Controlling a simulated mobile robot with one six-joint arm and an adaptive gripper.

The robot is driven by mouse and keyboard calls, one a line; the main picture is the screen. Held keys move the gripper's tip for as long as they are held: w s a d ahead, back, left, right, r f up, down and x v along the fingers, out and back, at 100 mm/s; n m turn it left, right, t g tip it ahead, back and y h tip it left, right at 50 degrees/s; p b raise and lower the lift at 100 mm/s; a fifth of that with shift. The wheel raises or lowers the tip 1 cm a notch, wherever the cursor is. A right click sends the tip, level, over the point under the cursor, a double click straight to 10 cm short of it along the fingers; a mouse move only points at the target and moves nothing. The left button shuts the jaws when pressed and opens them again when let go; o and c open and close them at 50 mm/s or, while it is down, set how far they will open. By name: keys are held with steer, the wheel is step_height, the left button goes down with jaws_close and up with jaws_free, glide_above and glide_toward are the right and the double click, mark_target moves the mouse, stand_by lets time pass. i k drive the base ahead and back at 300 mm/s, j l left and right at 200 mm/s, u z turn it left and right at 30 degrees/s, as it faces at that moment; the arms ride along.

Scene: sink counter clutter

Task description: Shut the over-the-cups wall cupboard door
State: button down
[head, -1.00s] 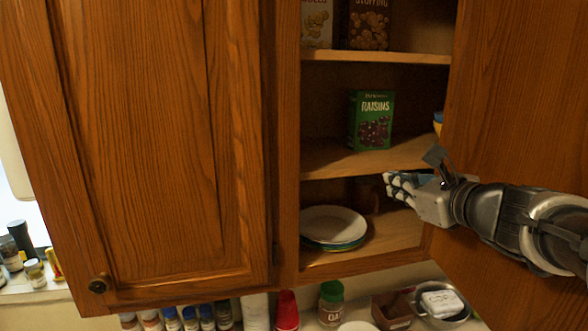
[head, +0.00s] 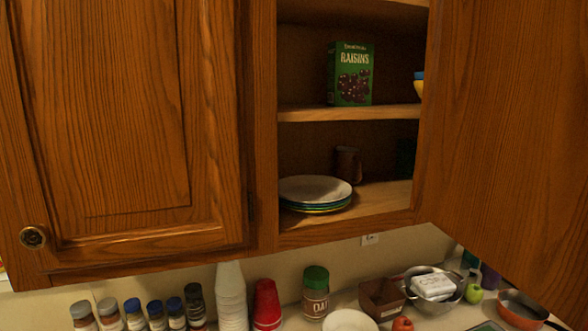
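The wall cupboard (head: 345,229) stands open, with its shelves and contents in view. Its wooden door (head: 510,130) is swung out toward me on the right side. The door's outer parts run beyond the right and top edges of the head view. A neighbouring door (head: 115,120) on the left is shut and has a round dark knob (head: 33,237). A stack of white cups (head: 231,295) and a stack of red cups (head: 266,303) stand on the counter below. My gripper is outside the view, so its state is hidden.
A raisins box (head: 350,75) stands on the middle shelf, and stacked plates (head: 314,189) lie on the bottom one. Below are spice jars (head: 133,314), a green-lidded jar (head: 316,292), a metal bowl (head: 415,295) and an orange pan (head: 520,311). No object shows in the door opening.

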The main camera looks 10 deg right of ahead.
mark_target(506, 178)
steer(key=l+u, duration=0.15)
steer(key=l, duration=0.25)
steer(key=k+l+u, duration=0.15)
steer(key=l, duration=0.25)
steer(key=l+u, duration=0.15)
steer(key=l, duration=0.25)
steer(key=k+l+u, duration=0.15)
steer(key=l, duration=0.2)
steer(key=l+u, duration=0.15)
steer(key=l, duration=0.2)
steer(key=k+l+u, duration=0.1)
steer(key=l, duration=0.25)
steer(key=k, duration=0.1)
